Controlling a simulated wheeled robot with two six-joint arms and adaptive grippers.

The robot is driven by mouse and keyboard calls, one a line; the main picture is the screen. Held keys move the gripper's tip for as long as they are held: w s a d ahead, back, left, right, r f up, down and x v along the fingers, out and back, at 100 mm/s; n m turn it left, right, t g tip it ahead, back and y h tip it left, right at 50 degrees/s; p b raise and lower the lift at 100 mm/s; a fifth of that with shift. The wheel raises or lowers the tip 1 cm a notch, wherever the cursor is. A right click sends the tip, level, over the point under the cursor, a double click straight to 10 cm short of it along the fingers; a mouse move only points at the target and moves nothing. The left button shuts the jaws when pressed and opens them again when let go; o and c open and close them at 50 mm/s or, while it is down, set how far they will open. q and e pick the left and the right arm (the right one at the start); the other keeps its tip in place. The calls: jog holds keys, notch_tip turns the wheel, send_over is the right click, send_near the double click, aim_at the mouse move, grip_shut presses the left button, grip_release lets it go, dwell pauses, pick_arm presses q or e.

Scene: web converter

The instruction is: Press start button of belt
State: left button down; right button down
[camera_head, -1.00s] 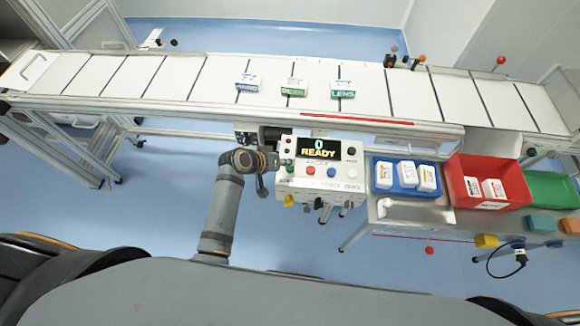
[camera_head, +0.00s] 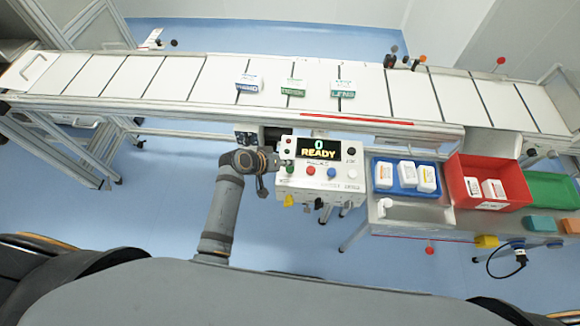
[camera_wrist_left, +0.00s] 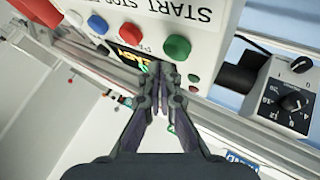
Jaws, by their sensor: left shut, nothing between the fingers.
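A white control box (camera_head: 322,184) hangs at the front of the belt, with a display (camera_head: 317,148) reading "0 READY". It carries a green button (camera_head: 290,169), a red button (camera_head: 311,171) and a blue button (camera_head: 331,172). In the left wrist view the green button (camera_wrist_left: 177,47) lies by the printed word START, with the red button (camera_wrist_left: 131,34) beside it. My left gripper (camera_head: 278,162) is at the box's left edge, shut and empty. In the wrist view its fingertips (camera_wrist_left: 161,70) appear just below the green button; contact cannot be told. My right gripper is out of view.
The white belt (camera_head: 215,80) runs behind, carrying several small boxes. A dial unit (camera_wrist_left: 285,95) sits beside the control box in the wrist view.

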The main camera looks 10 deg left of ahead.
pick_arm(q)
jog(key=shift+f, duration=0.3)
